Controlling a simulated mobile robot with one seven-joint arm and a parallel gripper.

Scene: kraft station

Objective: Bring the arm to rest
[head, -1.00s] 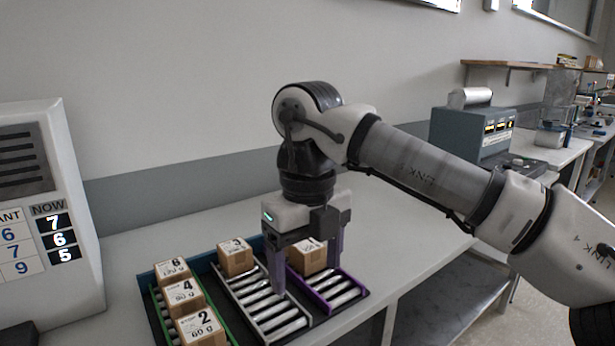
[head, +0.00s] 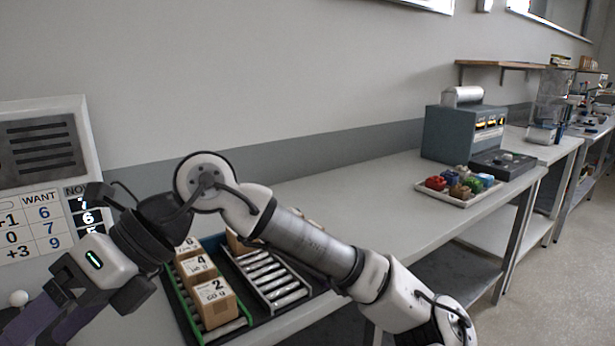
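My gripper (head: 48,328) is at the lower left, tilted down and left, in front of the display machine. Its two purple fingers stand apart with nothing visible between them; their tips reach the picture's lower left edge. My arm stretches low across the picture, bent at the elbow, over the back part of the roller tray (head: 318,304). Nothing hangs from the gripper.
Cartons marked 2 (head: 213,300), 4 (head: 196,268) and 6 stand on the green lane. The middle roller lane (head: 268,275) shows bare rollers; a carton (head: 238,243) behind it is mostly hidden. A white tray (head: 450,197) of coloured items stands right. The bench middle is clear.

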